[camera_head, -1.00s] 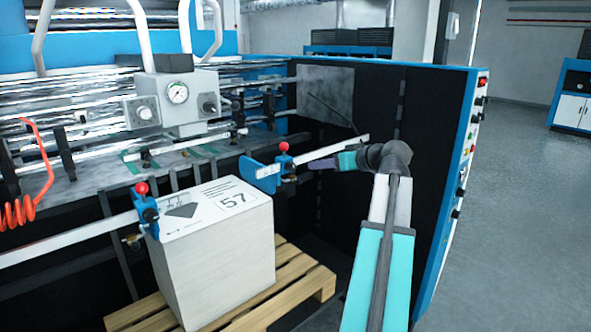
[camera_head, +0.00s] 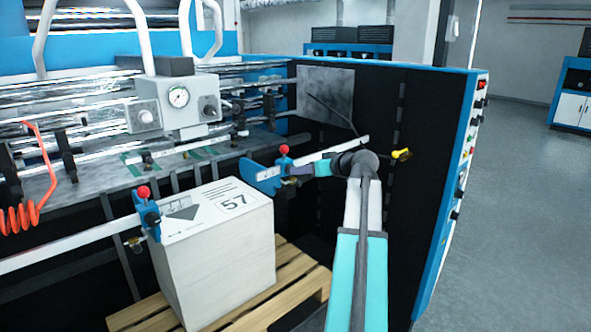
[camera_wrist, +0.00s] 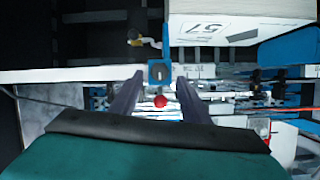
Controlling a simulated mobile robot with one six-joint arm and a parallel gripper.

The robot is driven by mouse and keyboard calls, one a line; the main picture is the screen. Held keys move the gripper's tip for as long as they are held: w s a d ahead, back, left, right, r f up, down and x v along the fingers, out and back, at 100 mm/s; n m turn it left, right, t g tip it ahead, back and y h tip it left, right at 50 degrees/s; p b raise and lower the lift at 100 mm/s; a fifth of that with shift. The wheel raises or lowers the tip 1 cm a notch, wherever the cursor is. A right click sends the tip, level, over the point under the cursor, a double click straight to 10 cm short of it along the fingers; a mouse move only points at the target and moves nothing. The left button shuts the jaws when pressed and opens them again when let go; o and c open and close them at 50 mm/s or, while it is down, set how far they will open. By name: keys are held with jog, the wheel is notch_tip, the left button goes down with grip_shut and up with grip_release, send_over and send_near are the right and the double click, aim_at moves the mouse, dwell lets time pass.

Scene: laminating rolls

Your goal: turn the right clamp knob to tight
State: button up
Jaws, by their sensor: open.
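The right clamp (camera_head: 284,162) is blue with a red ball on top and sits on a white rail. In the wrist view its round black knob (camera_wrist: 158,73), with a pale mark, faces me, and the red ball (camera_wrist: 160,101) shows below it. My gripper (camera_head: 306,170) is just to the right of the clamp in the head view. In the wrist view my gripper's two dark fingers (camera_wrist: 160,80) are spread, one on each side of the clamp. Whether they touch the knob I cannot tell. The left clamp (camera_head: 148,215) has a red ball too.
A paper stack (camera_head: 215,255) marked 57 stands on a wooden pallet (camera_head: 300,285) between the clamps. The white rail (camera_head: 70,243) runs across the front. A dark side panel (camera_head: 425,120) stands behind my arm, with a small yellow part (camera_head: 402,154) beside it. Open floor lies right.

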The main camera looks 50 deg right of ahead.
jog(key=shift+p+x, duration=0.45)
jog(key=shift+x, duration=1.85)
jog(key=c, duration=1)
jog(key=shift+a, duration=0.15)
jog(key=shift+c, duration=0.2)
